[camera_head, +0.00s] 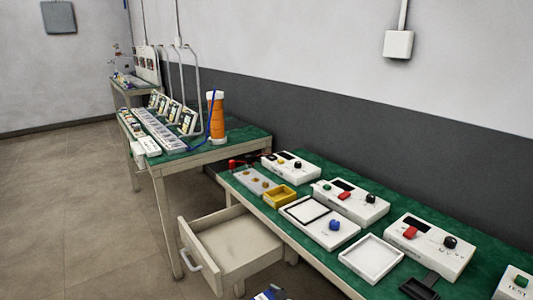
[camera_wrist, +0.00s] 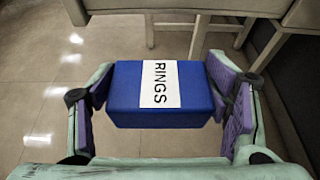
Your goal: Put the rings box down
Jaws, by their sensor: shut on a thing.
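The rings box (camera_wrist: 128,88) is a blue block with a white label reading RINGS on top, seen in the wrist view. My gripper (camera_wrist: 163,92) is shut on it, with one purple-padded finger at each side. Tiled floor shows below the box, so it is held in the air. In the head view, only a small blue and white piece of the box (camera_head: 268,294) shows at the bottom edge, in front of the near bench; the rest is cut off.
An open drawer (camera_head: 235,245) juts from the near green-topped bench (camera_head: 258,203); its visible inside looks empty. That bench holds a yellow tray (camera_head: 281,197), a white tray (camera_head: 371,259) and several control boxes. A second bench with an orange canister (camera_head: 216,116) stands behind.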

